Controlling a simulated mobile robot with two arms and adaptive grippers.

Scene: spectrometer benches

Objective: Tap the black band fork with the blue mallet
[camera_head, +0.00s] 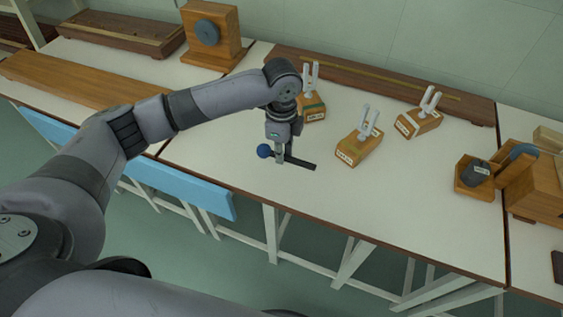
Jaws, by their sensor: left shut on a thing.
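My left gripper (280,157) points down over the white bench and is shut on the blue mallet. The mallet has a round blue head (263,151) left of the fingers and a dark handle (302,163) to their right. Three pale two-pronged forks stand upright on wooden boxes: a left fork (310,77) just behind my wrist, a middle fork (369,122) and a right fork (430,99). The mallet is in front of the left fork and left of the middle one, apart from both. The band colours are too small to tell, so I cannot pick out the black band.
A long wooden rail (380,82) lies along the wall behind the forks. A wooden tray (474,190) with a dark cylinder (475,172) stands at the right. A wooden stand with a grey disc (206,32) is at the back left. The bench front is clear.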

